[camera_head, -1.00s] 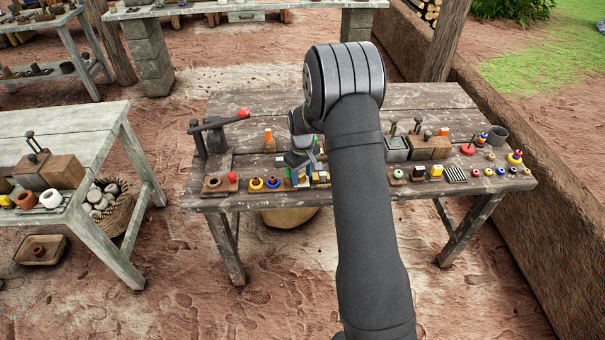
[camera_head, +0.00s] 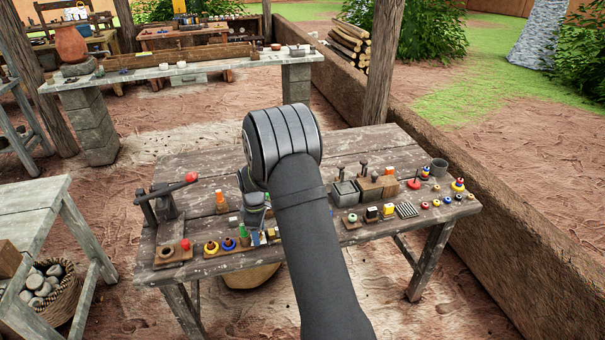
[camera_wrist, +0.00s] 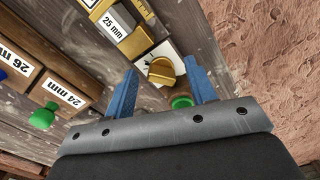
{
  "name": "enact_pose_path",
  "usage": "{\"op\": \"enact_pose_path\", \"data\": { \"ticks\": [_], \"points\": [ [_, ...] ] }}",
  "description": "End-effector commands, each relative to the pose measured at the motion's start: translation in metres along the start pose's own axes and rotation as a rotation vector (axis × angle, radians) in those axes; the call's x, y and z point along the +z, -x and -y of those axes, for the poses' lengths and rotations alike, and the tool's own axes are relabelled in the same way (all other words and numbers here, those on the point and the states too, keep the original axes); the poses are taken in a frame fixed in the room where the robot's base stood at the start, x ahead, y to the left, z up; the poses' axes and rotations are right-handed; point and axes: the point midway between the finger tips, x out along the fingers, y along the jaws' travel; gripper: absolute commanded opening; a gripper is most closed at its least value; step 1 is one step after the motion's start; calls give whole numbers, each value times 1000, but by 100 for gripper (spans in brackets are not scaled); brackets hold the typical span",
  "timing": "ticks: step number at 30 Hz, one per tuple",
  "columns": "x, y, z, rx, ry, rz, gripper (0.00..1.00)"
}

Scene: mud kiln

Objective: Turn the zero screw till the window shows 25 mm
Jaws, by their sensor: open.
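In the wrist view a brass-coloured knob (camera_wrist: 162,71), seemingly the zero screw, sits on a white plate (camera_wrist: 150,58) with a dark mark. My gripper (camera_wrist: 160,67) is open, its two blue fingers on either side of the knob, with visible gaps. Whether the fingertips are level with it I cannot tell. A yellow gauge part (camera_wrist: 132,40) beside it carries a label (camera_wrist: 115,26) reading 25 mm; I cannot make out a separate window reading. In the head view my arm hides most of this spot.
Wooden blocks labelled 24 mm (camera_wrist: 63,94) and 26 mm (camera_wrist: 14,62) lie left in the wrist view, with a green knob (camera_wrist: 42,117) nearby. In the head view a red-tipped lever (camera_head: 191,178) stands left on the table, and a grey box (camera_head: 345,192) and small parts stand right.

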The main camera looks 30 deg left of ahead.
Motion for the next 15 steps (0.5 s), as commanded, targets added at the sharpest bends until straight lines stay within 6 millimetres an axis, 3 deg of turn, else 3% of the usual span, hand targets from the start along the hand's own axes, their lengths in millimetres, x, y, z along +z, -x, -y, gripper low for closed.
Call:
{"op": "enact_pose_path", "data": {
  "ticks": [11, 15],
  "points": [
    [-1, 0, -1, 1, 362, -2, 51],
    [-1, 29, -2, 5, 376, -3, 51]
  ]
}}
